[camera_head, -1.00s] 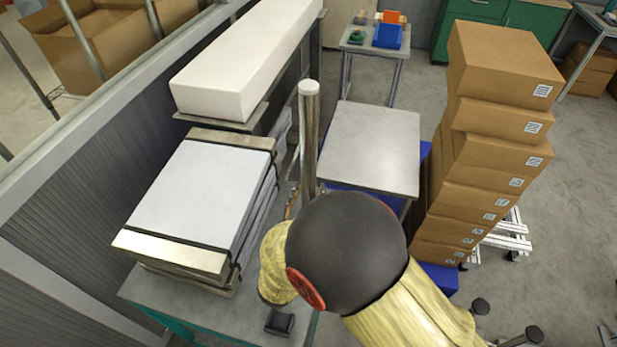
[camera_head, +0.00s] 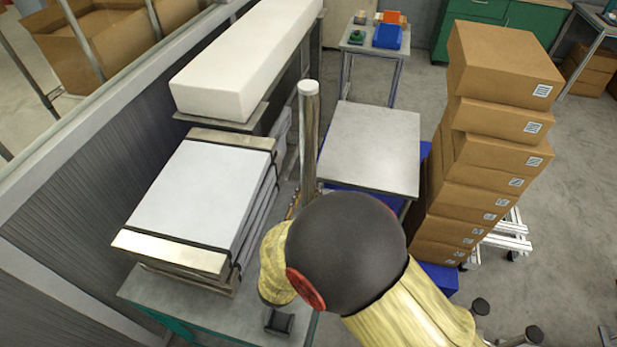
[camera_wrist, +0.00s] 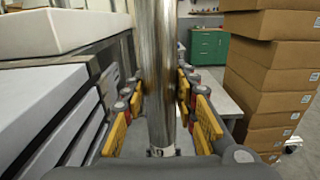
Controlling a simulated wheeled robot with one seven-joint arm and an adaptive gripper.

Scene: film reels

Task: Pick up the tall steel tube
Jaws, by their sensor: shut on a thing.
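The tall steel tube (camera_head: 309,140) stands upright at the far right part of the workbench, with a pale cap on its top end. In the wrist view the shiny tube (camera_wrist: 157,75) runs from the top edge down between my gripper's fingers. My gripper (camera_wrist: 158,112) has yellow finger pads on both sides of the tube and is shut on it. In the head view my arm hides most of the gripper and the tube's lower end.
Strapped white sheets (camera_head: 195,195) lie left of the tube, with a long white block (camera_head: 245,60) behind. A grey-topped table (camera_head: 370,150) stands to the right. A tall stack of cardboard boxes (camera_head: 490,150) rises further right. A small dark object (camera_head: 279,322) lies at the bench's front.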

